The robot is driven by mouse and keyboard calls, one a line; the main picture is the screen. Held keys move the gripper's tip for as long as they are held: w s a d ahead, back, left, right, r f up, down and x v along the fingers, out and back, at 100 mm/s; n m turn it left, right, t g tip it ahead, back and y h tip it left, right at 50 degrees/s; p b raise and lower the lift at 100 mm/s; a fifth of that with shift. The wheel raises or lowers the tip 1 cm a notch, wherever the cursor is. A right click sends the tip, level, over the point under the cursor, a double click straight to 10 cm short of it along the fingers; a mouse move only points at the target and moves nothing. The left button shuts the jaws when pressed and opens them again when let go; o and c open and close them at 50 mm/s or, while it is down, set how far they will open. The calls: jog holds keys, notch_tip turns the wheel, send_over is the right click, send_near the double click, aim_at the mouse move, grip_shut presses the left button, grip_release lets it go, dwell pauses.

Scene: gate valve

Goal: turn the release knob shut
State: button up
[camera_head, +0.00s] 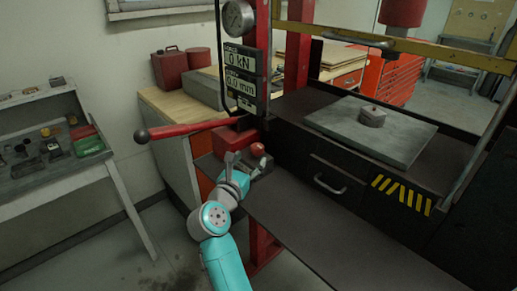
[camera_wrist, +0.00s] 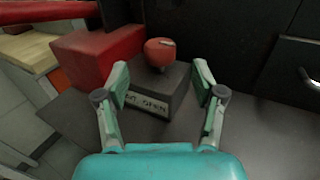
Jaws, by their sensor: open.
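The release knob (camera_wrist: 160,52) is a small round red knob with a pale mark on its top right. It sits on a dark block with a pale label (camera_wrist: 146,104) on its front; the label is partly hidden by my left finger, and "OPEN" can be read. In the head view the knob (camera_head: 257,149) shows just past my fingers. My gripper (camera_wrist: 160,85) is open, with one finger on each side of the block, and the knob lies beyond the fingertips. The gripper also shows in the head view (camera_head: 246,160). I cannot tell whether a finger touches the block.
A red pump body (camera_wrist: 98,55) stands left of the knob, with a long red lever (camera_head: 185,130) reaching left above it. The black press frame and drawer handle (camera_head: 329,184) are at right. A dark shelf (camera_head: 300,220) extends in front. The display panel (camera_head: 243,75) hangs above.

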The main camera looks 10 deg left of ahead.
aim_at(255, 152)
jog(key=w, duration=0.3)
jog(key=w+d, duration=0.1)
jog(key=w, duration=0.2)
jog(key=shift+w+d, duration=0.15)
jog(key=shift+w, duration=0.25)
jog(key=shift+c, duration=0.2)
jog(key=c, duration=1.1)
